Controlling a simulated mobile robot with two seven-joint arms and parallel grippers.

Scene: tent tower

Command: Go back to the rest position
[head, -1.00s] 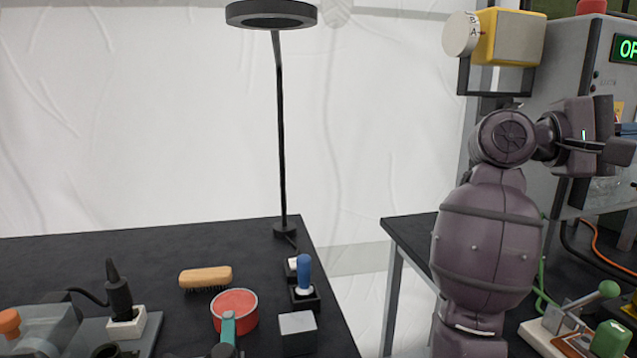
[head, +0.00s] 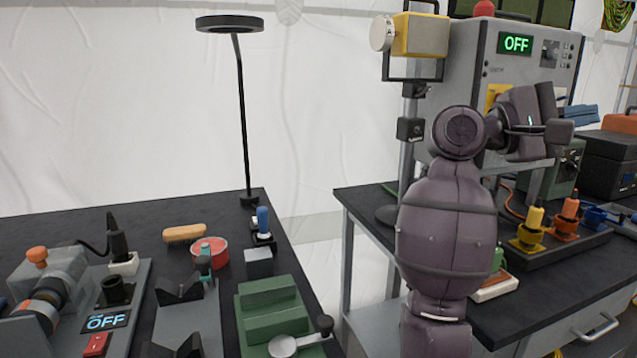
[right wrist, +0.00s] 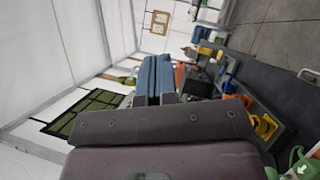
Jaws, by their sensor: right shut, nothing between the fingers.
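My right arm rises at the right of the head view, with its hand bent over to the right. The right gripper (head: 592,113) has blue fingers and is raised in front of the grey cabinet, above the right-hand bench. In the right wrist view its fingers (right wrist: 156,78) lie side by side, shut, with nothing held. My left gripper is in neither view.
The left bench holds a ring lamp (head: 240,110), a brush (head: 184,233), a red tin (head: 209,249) and a green fixture (head: 272,312). The right bench (head: 545,300) carries a grey cabinet (head: 470,65) reading OFF and colored connectors. A gap separates the benches.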

